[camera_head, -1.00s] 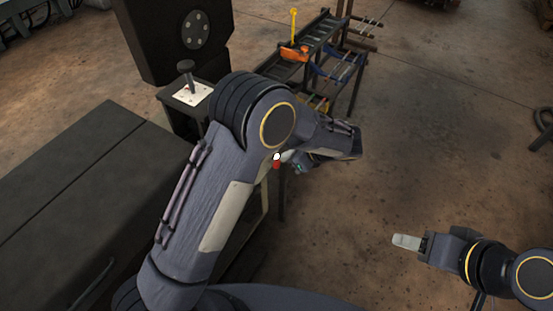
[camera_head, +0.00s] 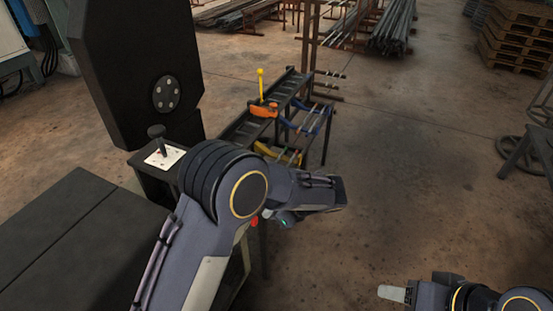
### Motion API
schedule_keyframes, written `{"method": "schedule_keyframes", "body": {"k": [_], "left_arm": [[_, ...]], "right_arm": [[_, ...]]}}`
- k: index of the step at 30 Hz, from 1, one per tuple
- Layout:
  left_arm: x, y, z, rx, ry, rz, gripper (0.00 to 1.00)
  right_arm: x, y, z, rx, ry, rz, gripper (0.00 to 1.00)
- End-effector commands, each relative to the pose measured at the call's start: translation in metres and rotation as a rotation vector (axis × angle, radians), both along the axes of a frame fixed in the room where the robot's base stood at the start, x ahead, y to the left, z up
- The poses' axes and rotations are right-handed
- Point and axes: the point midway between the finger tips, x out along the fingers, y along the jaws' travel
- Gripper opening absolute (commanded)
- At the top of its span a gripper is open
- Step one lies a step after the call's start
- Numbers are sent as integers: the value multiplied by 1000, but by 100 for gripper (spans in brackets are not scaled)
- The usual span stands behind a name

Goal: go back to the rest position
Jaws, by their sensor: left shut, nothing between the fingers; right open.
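My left arm comes in from the bottom left, with its elbow high and its forearm bent to the right. My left gripper (camera_head: 267,213) is folded back under the forearm, mostly hidden. Only its pale fingertips show; they look shut and empty, close beside a small red knob (camera_head: 254,222). My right gripper (camera_head: 393,293) is low at the bottom right edge, over bare floor. Its pale finger points left; it is open and empty, seen side-on.
A tall black housing (camera_head: 115,65) with a round bolted disc (camera_head: 165,94) stands at the left. A lever (camera_head: 157,135) rises from a panel beside it. A dark bench (camera_head: 70,235) fills the lower left. A rack (camera_head: 297,85) holds an orange tool (camera_head: 264,108).

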Motion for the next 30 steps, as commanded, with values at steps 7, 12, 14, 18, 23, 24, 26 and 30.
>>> {"method": "schedule_keyframes", "body": {"k": [7, 12, 14, 18, 23, 24, 26, 30], "left_arm": [[-5, 18, 15, -72, -14, 81, 0], [-33, 73, 54, -305, -67, 359, 0], [-50, 94, 68, -404, -92, 484, 0], [-95, 131, 97, -623, -162, 770, 0], [-150, 160, 121, -861, -255, 1097, 0], [-164, 164, 125, -918, -280, 1178, 0], [-185, 169, 131, -1004, -318, 1298, 0], [-228, 172, 138, -1194, -411, 1562, 0]], "right_arm": [[0, 0, 0, 0, 0, 0, 56], [0, 0, 0, 0, 0, 0, 56], [0, 0, 0, 0, 0, 0, 56], [0, 0, 0, 0, 0, 0, 56], [0, 0, 0, 0, 0, 0, 56], [0, 0, 0, 0, 0, 0, 56], [0, 0, 0, 0, 0, 0, 56], [0, 0, 0, 0, 0, 0, 56]]}}
